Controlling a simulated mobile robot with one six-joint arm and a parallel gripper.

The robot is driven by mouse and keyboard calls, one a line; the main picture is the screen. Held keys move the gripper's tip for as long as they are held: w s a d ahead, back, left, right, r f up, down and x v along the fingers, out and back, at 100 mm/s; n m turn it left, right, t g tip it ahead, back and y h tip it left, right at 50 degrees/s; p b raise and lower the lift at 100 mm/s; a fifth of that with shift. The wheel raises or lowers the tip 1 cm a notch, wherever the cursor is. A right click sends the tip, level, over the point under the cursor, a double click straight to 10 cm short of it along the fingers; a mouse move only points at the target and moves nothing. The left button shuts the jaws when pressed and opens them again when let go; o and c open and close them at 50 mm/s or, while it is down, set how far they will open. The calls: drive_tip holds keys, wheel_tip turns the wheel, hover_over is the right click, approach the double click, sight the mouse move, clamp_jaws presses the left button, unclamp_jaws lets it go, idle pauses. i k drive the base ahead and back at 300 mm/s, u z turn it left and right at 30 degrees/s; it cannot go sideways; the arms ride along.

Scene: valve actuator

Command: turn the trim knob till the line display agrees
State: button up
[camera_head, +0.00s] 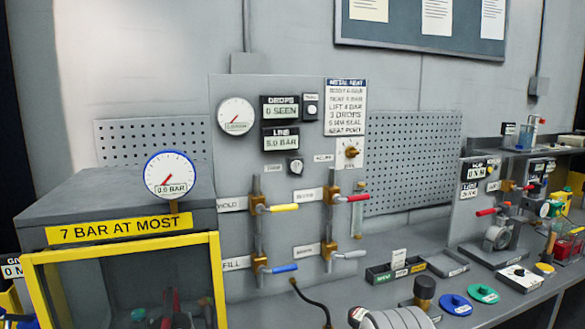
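The line display (281,138) is a dark readout on the grey upright panel and seems to read 5.0 BAR, in small print. A brass knob on a white plate (350,152) sits further right. A notice (346,107) headed metal seat lists bar values, partly unreadable. My gripper is not seen in this view.
Lever valves with yellow (284,207), red (357,198), blue (283,268) and grey handles stick out below the knobs. A yellow-framed box (130,240) stands at left, marked 7 bar at most. A grey ribbed object (395,317) and loose parts are on the bench.

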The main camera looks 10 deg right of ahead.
sight(297, 166)
drive_tip(key=i, duration=0.95)
drive_tip(key=u, duration=0.05)
